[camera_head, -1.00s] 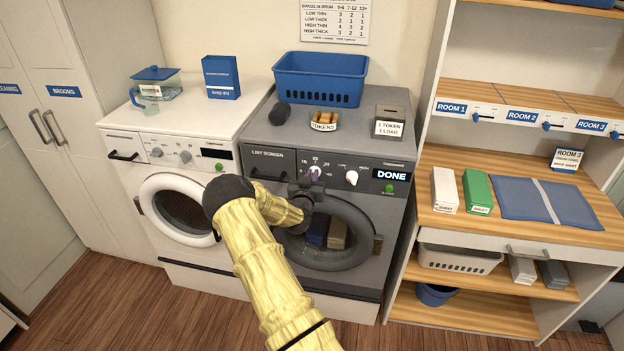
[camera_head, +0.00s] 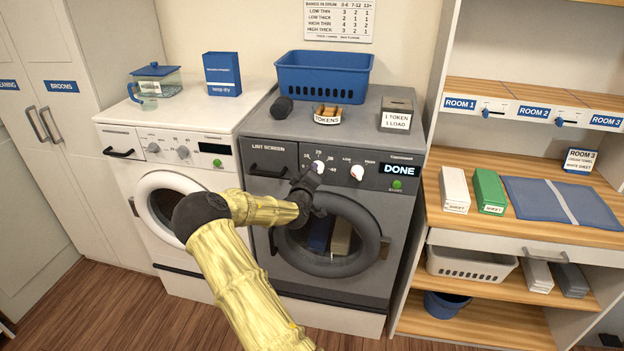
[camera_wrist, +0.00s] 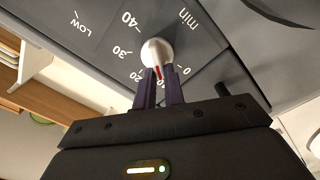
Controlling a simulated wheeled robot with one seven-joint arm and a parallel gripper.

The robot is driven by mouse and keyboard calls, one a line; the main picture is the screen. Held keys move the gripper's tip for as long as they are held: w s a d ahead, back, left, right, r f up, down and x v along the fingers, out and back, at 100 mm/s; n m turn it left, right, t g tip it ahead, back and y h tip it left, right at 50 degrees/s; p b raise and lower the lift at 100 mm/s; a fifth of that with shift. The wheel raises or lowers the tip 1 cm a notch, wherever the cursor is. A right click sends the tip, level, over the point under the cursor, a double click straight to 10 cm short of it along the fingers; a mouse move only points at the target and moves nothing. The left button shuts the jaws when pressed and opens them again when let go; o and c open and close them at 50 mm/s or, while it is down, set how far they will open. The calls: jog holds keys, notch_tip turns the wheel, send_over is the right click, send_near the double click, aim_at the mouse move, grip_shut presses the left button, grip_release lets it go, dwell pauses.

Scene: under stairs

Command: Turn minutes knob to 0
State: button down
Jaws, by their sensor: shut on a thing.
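The minutes knob (camera_head: 318,167) is the left white knob on the dark dryer's (camera_head: 262,205) front panel. It also shows in the wrist view (camera_wrist: 157,52), a white knob with a red pointer mark. The "min" scale around it shows 0, 20, 30 and 40. The red mark faces down in the wrist view, between the 20 and the 0. My gripper (camera_wrist: 159,78) is shut on the knob, with a dark purple finger on either side. In the head view my gripper (camera_head: 313,177) reaches the knob from below. The fingers hide part of the scale.
A second white knob (camera_head: 357,172) sits to the right, beside the "DONE" display (camera_head: 399,170). The dryer's round door (camera_head: 333,268) is just below my gripper. A white washer (camera_head: 150,217) stands left, shelves (camera_head: 540,250) right. A blue basket (camera_head: 322,77) stands on the dryer.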

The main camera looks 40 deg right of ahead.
jog(key=n+b, duration=0.2)
jog(key=n, duration=0.2)
jog(key=f+n+b, duration=0.1)
jog(key=n+b, duration=0.2)
jog(key=n, duration=0.2)
jog(key=shift+w+a+f+b, duration=0.15)
jog(key=shift+f+b, duration=0.05)
jog(key=shift+b, duration=0.1)
dwell(0.3)
jog(key=c, duration=1.5)
grip_release()
jog(key=shift+a, duration=0.1)
jog(key=b+v, duration=0.2)
jog(key=v, duration=1.5)
